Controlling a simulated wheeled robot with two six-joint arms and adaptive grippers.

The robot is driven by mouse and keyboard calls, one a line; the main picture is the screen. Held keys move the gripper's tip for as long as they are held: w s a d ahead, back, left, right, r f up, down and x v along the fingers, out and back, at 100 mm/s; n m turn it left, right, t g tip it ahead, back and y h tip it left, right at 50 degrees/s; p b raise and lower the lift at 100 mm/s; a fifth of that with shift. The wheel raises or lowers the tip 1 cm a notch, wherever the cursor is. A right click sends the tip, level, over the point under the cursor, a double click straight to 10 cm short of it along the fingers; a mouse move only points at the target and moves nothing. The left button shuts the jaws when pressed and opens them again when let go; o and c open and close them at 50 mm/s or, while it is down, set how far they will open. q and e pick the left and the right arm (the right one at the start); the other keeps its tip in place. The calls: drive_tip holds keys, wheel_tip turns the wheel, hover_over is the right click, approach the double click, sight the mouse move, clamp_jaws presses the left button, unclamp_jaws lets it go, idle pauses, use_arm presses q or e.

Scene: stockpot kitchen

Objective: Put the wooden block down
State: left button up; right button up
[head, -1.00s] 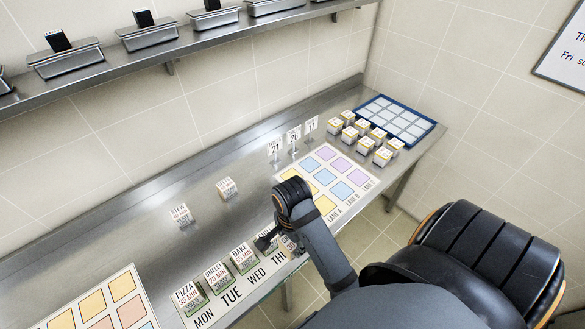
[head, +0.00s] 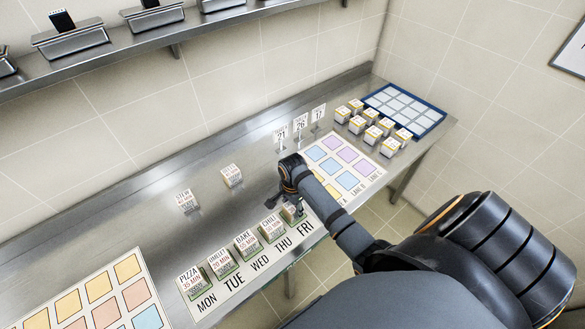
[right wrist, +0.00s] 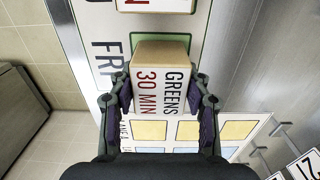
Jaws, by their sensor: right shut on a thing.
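My right gripper (head: 296,213) is shut on a wooden block (right wrist: 162,82) marked GREENS 30 MIN. In the right wrist view the block sits between both fingers, its printed face toward the camera. It is over or on the green pad (right wrist: 134,46) at the FRI end of the white weekday strip (head: 236,292). I cannot tell whether the block touches the pad. In the head view the block (head: 288,213) is partly hidden by the gripper. My left gripper is not in view.
Several labelled blocks, such as the PIZZA block (head: 190,281), stand along the strip beside the held one. A coloured lane board (head: 349,182), number signs (head: 300,124), small boxes (head: 372,134) and a blue tray (head: 432,117) lie rightward.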

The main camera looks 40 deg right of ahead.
drive_tip(key=shift+f, duration=0.25)
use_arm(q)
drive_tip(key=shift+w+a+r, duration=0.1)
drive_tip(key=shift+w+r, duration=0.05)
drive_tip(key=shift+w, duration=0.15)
use_arm(e)
drive_tip(key=shift+f, duration=0.1)
drive_tip(key=o, duration=1.2)
use_arm(q)
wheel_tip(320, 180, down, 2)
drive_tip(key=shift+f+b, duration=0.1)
drive_tip(key=shift+b, duration=1.1)
use_arm(e)
wheel_tip(320, 180, up, 12)
drive_tip(key=shift+r, duration=0.1)
